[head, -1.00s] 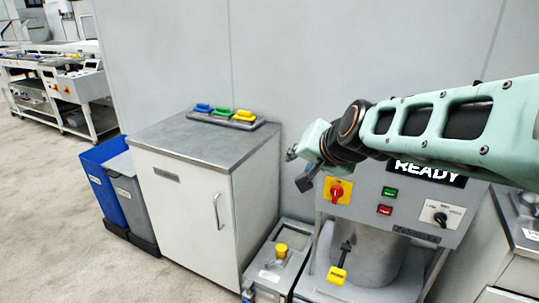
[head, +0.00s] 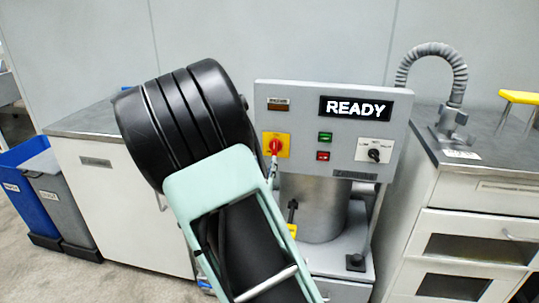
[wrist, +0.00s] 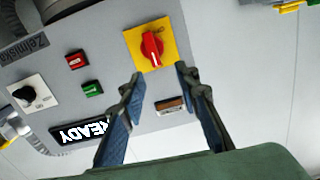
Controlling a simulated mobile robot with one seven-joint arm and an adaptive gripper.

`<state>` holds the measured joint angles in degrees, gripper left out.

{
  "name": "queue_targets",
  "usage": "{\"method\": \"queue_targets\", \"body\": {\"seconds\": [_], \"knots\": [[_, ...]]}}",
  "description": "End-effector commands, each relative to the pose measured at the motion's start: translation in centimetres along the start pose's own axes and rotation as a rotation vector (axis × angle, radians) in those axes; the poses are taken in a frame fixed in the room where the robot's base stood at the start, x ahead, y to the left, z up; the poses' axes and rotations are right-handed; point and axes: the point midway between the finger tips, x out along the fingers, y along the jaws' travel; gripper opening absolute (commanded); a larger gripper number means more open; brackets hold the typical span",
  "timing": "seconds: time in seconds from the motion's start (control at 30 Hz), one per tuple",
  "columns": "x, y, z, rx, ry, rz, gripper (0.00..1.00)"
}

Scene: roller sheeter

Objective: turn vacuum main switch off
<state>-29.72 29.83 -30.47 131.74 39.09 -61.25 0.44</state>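The main switch is a red rotary knob (head: 275,146) on a yellow plate, on the grey front panel (head: 345,104) of the machine. In the wrist view the red knob (wrist: 152,46) stands roughly upright in the picture, with a white mark at its lower end. My gripper (wrist: 160,74) is open; its two fingers are spread just below the knob in that view, with nothing between them. I cannot tell whether a fingertip touches the plate. In the head view my arm hides most of the gripper, left of the panel.
A lit READY display (head: 355,108), green button (head: 325,137), red button (head: 322,156) and black selector (head: 375,154) share the panel. A white cabinet (head: 120,215) stands left. A drawer unit (head: 470,220) with a grey hose (head: 433,52) stands right.

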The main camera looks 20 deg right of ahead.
Motion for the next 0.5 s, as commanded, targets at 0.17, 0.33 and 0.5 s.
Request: {"method": "queue_targets", "body": {"seconds": [0.17, 0.33, 0.5], "knots": [[0.0, 0.8, 0.4, -0.041, 0.047, 0.017, 0.3], [2.0, 0.9, 0.3, -0.04, 0.05, 0.02, 0.3], [5.3, 0.9, 0.1, -0.041, 0.05, 0.019, 0.3]]}}
